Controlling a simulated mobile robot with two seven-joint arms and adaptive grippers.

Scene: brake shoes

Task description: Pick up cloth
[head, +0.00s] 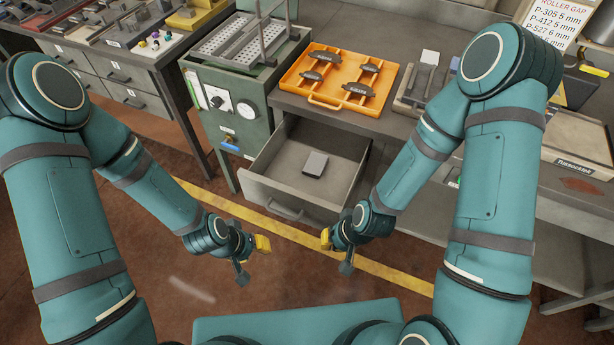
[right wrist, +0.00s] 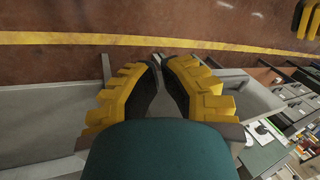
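A small grey flat piece (head: 315,163), perhaps the folded cloth, lies in the open drawer (head: 272,189) under the workbench. I cannot be sure it is cloth. My right gripper (head: 326,238) hangs in front of and below the drawer, near its right front corner. In the right wrist view its two yellow fingers (right wrist: 160,60) show a narrow gap with nothing between them. My left gripper (head: 263,244) hangs in front of the drawer, to the left; its finger gap is not clear. Neither gripper touches the grey piece.
An orange tray (head: 310,94) with several dark brake shoes stands on the bench above the drawer. A green machine (head: 233,105) stands left of it. A grey tray (head: 407,103) lies to the right. A yellow floor line (head: 385,272) crosses the clear brown floor.

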